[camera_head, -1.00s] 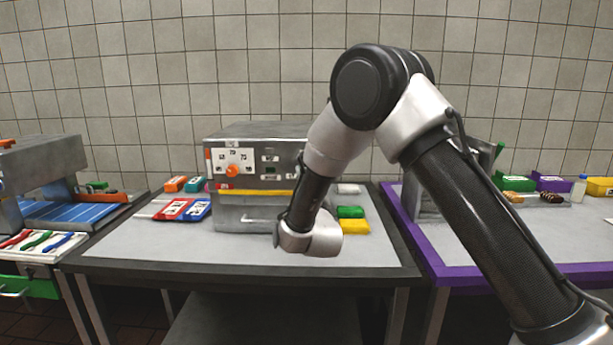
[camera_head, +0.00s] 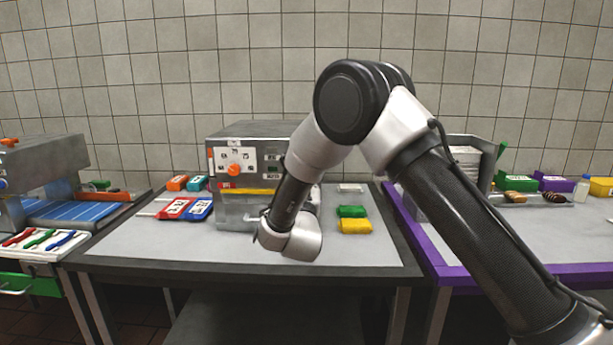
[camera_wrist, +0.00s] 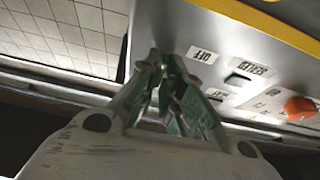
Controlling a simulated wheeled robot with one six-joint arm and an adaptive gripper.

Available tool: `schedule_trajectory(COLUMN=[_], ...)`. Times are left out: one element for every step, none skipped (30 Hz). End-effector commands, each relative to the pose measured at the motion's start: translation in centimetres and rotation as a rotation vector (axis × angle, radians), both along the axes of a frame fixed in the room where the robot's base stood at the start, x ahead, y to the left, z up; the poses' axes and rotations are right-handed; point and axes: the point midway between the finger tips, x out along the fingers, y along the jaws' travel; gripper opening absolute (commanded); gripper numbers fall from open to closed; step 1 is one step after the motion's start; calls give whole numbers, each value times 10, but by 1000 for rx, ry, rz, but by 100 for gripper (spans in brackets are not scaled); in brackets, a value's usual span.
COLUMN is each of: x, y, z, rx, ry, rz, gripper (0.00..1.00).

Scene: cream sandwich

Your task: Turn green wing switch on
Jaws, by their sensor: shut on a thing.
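The grey machine (camera_head: 225,151) stands on the middle table, with an orange knob (camera_head: 235,169) and small labels on its front panel. In the wrist view, which shows the panel upside down, the orange knob (camera_wrist: 300,108) is at the right. My gripper (camera_wrist: 166,62) is at the panel beside two white labels. Its fingertips meet around the green wing switch, which they mostly hide, so its angle cannot be told. In the head view my arm's wrist covers the gripper and the right part of the panel.
A yellow strip (camera_head: 247,191) runs below the panel. The table's front strip is clear.

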Motion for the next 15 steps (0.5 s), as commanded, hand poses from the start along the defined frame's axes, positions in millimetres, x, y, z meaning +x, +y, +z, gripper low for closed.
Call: schedule_trajectory(x=[2,2,2,2,2,2,2,2,2,2,2,2,2,2,2], y=[1,1,1,1,1,1,1,1,1,1,1,1,1,1,1], z=[5,5,5,5,5,5,5,5,5,5,5,5,5,5,5], rx=[7,8,8,8,8,8,8,8,8,8,8,8,8,8,8], ry=[-9,-9,-9,-9,-9,-9,-9,-9,-10,-10,-10,-10,-10,-10,-10], rz=[2,2,2,2,2,2,2,2,2,2,3,2,2,2,2], gripper=[0,0,0,0,0,0,0,0,0,0,12,19,24,29,29])
